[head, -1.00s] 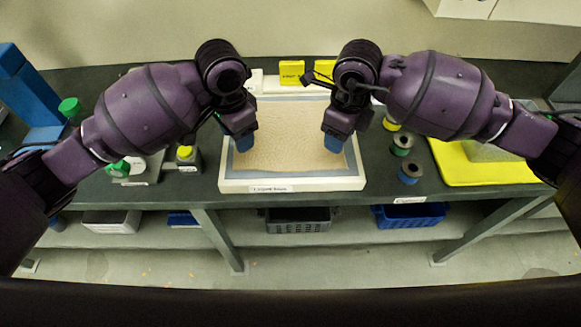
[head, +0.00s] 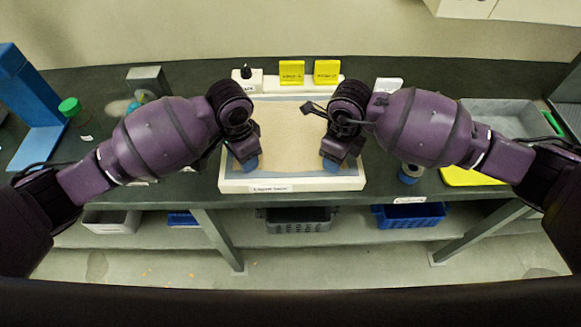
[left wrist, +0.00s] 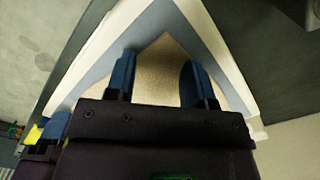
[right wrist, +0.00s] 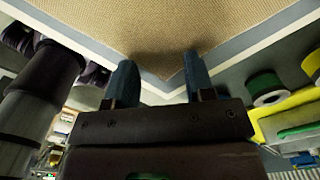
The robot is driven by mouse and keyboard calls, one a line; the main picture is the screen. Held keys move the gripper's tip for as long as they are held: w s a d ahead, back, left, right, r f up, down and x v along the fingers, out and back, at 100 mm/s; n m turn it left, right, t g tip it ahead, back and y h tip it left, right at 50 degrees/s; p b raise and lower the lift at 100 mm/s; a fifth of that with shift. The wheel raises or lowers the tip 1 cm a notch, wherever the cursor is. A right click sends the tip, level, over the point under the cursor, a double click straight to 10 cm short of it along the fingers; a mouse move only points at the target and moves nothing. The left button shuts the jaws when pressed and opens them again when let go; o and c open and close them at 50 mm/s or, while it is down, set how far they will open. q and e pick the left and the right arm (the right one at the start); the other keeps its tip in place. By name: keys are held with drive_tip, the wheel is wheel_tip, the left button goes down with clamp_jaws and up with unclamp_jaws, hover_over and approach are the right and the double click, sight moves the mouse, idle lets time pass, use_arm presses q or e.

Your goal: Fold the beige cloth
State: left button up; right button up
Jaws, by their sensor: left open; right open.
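The beige cloth (head: 290,135) lies flat in a shallow white tray with a blue-grey inner border. My left gripper (head: 248,163) is over the cloth's front left corner. In the left wrist view that corner (left wrist: 162,70) shows between the open blue fingers (left wrist: 155,80). My right gripper (head: 330,162) is over the front right corner. In the right wrist view the cloth (right wrist: 160,30) fills the top, and its corner points down between the open blue fingers (right wrist: 155,82). Neither gripper holds the cloth. Whether the fingertips touch it I cannot tell.
The white tray (head: 310,185) sits at the dark table's front edge. Two yellow blocks (head: 291,72) stand behind it. A grey bin (head: 500,118) and a yellow mat (head: 470,177) are at the right. A blue stand (head: 25,110) and a green-capped item (head: 69,106) are at the left.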

use_arm(q)
drive_tip(key=shift+f, duration=0.2)
use_arm(e)
drive_tip(key=shift+f, duration=0.2)
use_arm(q)
clamp_jaws()
use_arm(e)
clamp_jaws()
use_arm(q)
drive_tip(key=shift+a, duration=0.1)
use_arm(e)
drive_tip(key=shift+d, duration=0.1)
idle(0.3)
